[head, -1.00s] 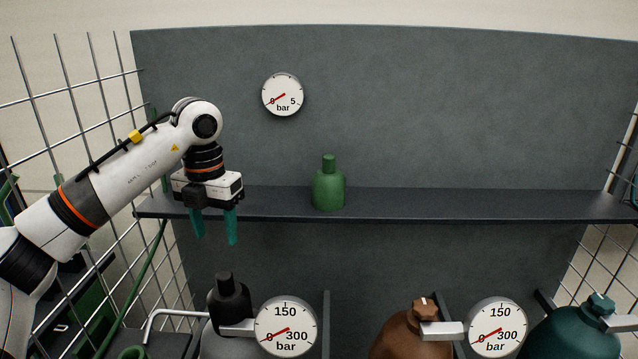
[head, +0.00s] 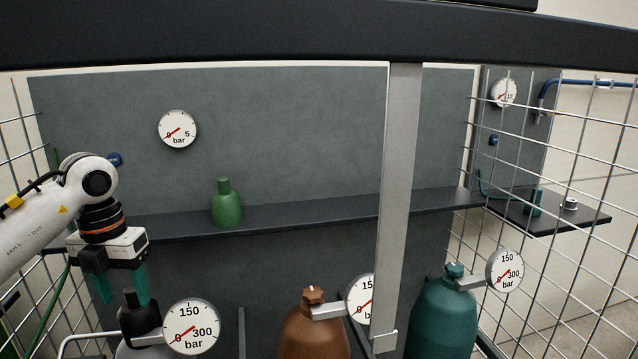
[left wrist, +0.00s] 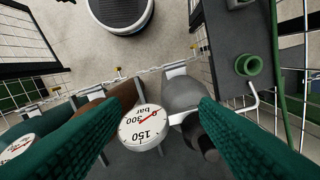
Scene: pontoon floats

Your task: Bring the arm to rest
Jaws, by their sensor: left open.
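My left gripper (head: 122,288) hangs at the left of the head view with its two teal fingers pointing down. In the left wrist view the fingers (left wrist: 150,125) frame a gauge (left wrist: 143,127) and the grey cylinder (left wrist: 182,95) below. My right gripper is in neither view.
A green bottle (head: 226,204) stands on the dark shelf (head: 300,215). A brown cylinder (head: 314,332) and a teal cylinder (head: 442,318) with gauges stand below. A light upright post (head: 399,200) and a dark beam (head: 250,30) cross the head view. Wire mesh (head: 560,190) closes the right side.

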